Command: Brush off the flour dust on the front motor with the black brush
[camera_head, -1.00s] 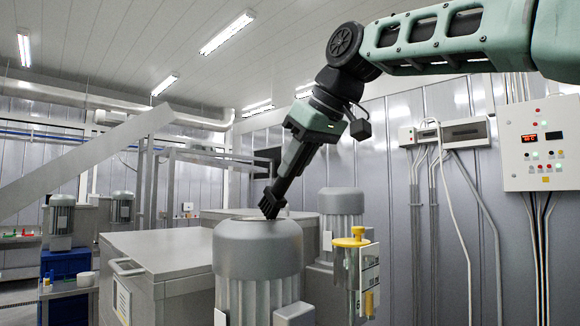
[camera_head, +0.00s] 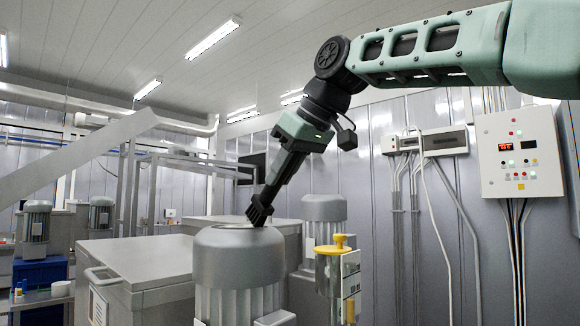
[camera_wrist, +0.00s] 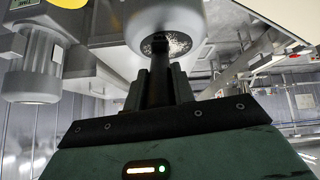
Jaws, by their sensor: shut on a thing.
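The front motor (camera_head: 238,270) is a grey, finned cylinder with a domed top, standing upright in the lower middle of the head view. It also shows upside down at the top of the wrist view (camera_wrist: 160,12). Whitish speckled flour dust (camera_wrist: 180,44) lies on its round end in the wrist view. My gripper (camera_head: 272,186) is shut on the black brush (camera_head: 259,213) and holds it tilted, head down, at the motor's top. The brush (camera_wrist: 159,62) covers part of the dusty end. I cannot tell whether the bristles touch it.
A second grey motor (camera_head: 325,208) stands behind to the right. A yellow-capped clear cylinder (camera_head: 340,242) stands close to the front motor's right. A steel cabinet (camera_head: 135,262) is at left, and a control box (camera_head: 520,150) hangs on the right wall.

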